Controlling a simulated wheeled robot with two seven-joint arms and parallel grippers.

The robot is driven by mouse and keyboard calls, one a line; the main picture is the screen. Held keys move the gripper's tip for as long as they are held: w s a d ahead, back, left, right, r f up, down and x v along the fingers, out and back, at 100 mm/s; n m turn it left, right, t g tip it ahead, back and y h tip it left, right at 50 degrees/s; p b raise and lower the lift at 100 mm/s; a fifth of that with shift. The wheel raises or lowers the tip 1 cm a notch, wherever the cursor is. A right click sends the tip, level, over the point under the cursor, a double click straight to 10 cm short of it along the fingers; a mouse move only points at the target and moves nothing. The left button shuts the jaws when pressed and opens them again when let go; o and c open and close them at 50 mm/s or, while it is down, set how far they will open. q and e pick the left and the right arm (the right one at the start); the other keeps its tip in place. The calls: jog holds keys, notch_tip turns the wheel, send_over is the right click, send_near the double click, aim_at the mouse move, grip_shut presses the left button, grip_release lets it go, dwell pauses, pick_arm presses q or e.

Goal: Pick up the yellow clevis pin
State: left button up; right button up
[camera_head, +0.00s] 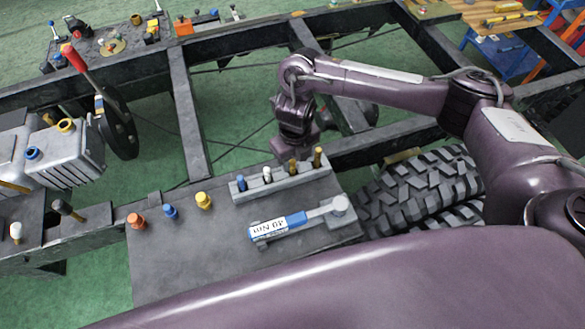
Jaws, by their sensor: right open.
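A yellow clevis pin (204,200) stands on the dark grey plate (185,255), at the right end of a short row with a blue pin (170,212) and an orange pin (136,220). My right gripper (302,150) hangs at the far side of the plate, behind a small rack, right of and beyond the yellow pin and apart from it. It is open; its fingertips are small and hard to make out. I see nothing held in it. My left gripper is not in view.
The rack (285,183) holds several upright pins close to my right gripper. A blue-handled torque wrench (277,226) lies on the plate. Chassis rails (188,115) and a tyre (420,190) surround it. A grey housing (65,150) stands left. The plate's front left is clear.

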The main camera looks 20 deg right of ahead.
aim_at(293, 162)
jog(key=f, duration=0.3)
jog(key=shift+w+a, duration=0.15)
jog(key=shift+w, duration=0.1)
jog(key=shift+w+f, duration=0.1)
jog(key=shift+f, duration=0.6)
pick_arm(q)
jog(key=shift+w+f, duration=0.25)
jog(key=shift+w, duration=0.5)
pick_arm(e)
grip_shut()
